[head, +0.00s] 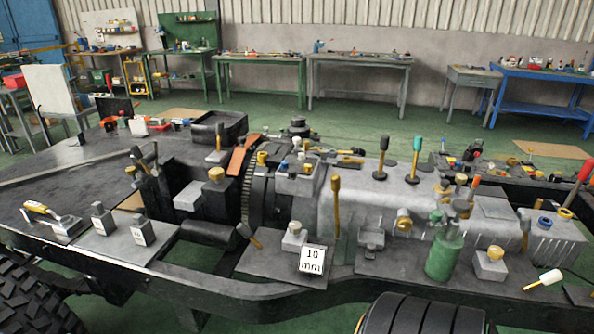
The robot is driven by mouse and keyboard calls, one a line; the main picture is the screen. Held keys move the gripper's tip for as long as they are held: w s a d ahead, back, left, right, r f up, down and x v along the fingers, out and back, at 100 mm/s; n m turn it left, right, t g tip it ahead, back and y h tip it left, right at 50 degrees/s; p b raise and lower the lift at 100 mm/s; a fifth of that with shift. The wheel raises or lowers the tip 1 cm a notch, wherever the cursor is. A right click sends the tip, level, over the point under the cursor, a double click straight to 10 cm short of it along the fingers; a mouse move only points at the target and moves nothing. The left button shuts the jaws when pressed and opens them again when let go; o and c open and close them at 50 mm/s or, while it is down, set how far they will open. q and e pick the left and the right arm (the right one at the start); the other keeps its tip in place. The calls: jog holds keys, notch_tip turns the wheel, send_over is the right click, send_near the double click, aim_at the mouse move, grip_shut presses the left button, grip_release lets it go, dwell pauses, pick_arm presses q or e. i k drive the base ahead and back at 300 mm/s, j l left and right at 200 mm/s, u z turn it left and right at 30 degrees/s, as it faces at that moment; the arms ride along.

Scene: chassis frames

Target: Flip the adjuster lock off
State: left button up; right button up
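No part is labelled as the adjuster lock, and I cannot tell which one it is. A yellow-handled lever (37,207) lies low on a metal bracket at the left of the chassis. A tall lever with a brown grip (336,184) stands upright in front of the grey gearbox housing (365,205). A black-knobbed lever (383,145) and a teal-knobbed lever (415,145) stand on top of the housing. A short lever with a dark yellow grip (250,236) leans near the front opening. Neither of my grippers is in view.
The dark chassis frame (215,290) spans the view, with tyres (424,314) below its near edge. Workbenches (358,60) line the far wall, with green floor between.

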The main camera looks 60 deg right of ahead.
aim_at(243, 229)
jog(key=z, duration=1.5)
jog(key=j+u, duration=0.4)
jog(key=j, duration=0.3)
jog(key=k, duration=0.05)
